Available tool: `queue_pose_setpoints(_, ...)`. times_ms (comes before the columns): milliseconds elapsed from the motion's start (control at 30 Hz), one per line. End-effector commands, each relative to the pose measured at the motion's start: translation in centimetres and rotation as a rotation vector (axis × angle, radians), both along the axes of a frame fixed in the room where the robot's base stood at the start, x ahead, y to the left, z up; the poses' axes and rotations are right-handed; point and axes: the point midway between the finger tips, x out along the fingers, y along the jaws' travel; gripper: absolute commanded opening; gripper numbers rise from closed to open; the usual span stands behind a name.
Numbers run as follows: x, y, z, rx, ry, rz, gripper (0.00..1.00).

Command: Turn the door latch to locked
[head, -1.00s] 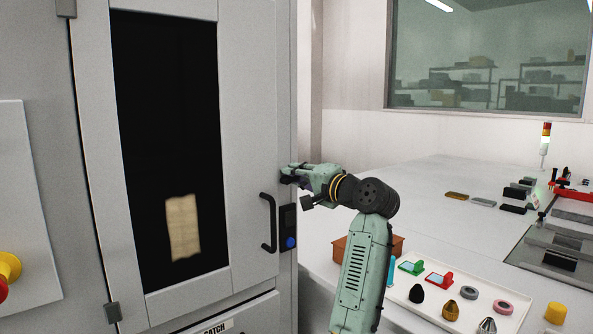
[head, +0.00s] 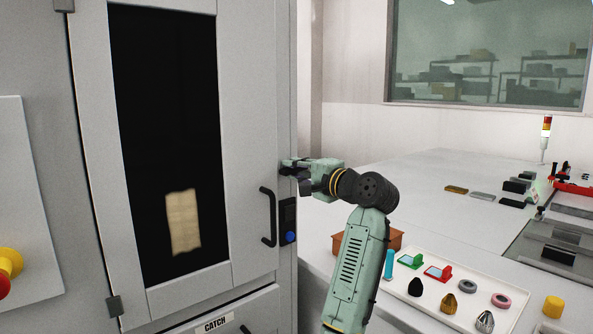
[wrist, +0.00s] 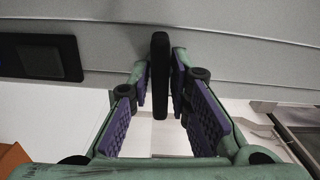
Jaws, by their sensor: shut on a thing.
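The door (head: 250,120) of the grey cabinet appears closed, with a dark window in it. The door latch (wrist: 160,60) is a black lever standing end-on between my finger pads in the wrist view. My gripper (wrist: 160,82) is shut on it. In the head view my gripper (head: 291,168) is at the door's right edge, above the black door handle (head: 267,216), and its fingers hide most of the latch. I cannot tell the latch's exact angle there.
A dark panel with a blue button (head: 290,237) sits right of the handle. A white tray (head: 405,291) with small parts and a brown box (head: 396,238) stand on the bench near my arm.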

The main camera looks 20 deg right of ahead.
Motion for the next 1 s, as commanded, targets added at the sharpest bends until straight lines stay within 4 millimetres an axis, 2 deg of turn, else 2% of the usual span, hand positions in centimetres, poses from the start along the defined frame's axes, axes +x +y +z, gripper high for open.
queue_pose_setpoints(33, 0.2, 0.6, 0.6, -0.002, -0.012, 0.005, 0.18)
queue_pose_setpoints(233, 0.3, 0.6, 0.5, -0.002, -0.009, 0.006, 0.32)
queue_pose_setpoints(600, -0.2, 0.3, 0.3, -0.001, -0.008, 0.004, 0.32)
queue_pose_setpoints(767, -2.3, -0.7, 0.2, 0.000, -0.008, 0.000, 0.32)
queue_pose_setpoints(1000, -7.2, -2.6, 0.2, 0.000, -0.006, -0.001, 0.32)
